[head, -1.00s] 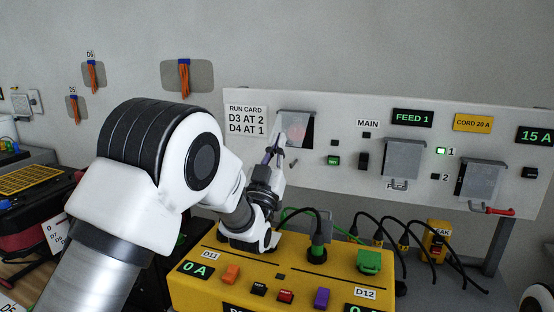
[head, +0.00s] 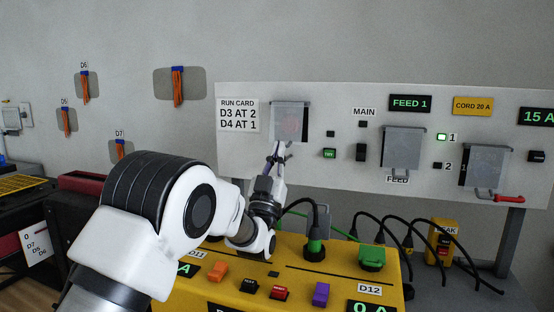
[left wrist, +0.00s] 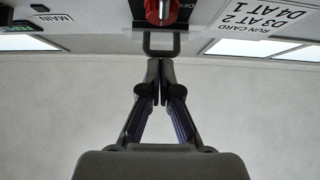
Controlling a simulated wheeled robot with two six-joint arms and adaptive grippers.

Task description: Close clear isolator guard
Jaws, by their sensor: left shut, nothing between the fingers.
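The clear isolator guard (head: 290,121) is on the left of the white panel, below a grey top edge. In the left wrist view, the red handle (left wrist: 158,12) with an OFF mark and a grey loop pull (left wrist: 160,48) show at the top. My left gripper (head: 278,150) is shut and empty at the guard's lower edge. Its fingertips (left wrist: 160,64) are just by the loop; contact is unclear. My right gripper is out of view.
A yellow box (head: 225,290) with plugs, cables and coloured switches stands below, close under my left arm. The wall left of the panel holds orange cable bundles.

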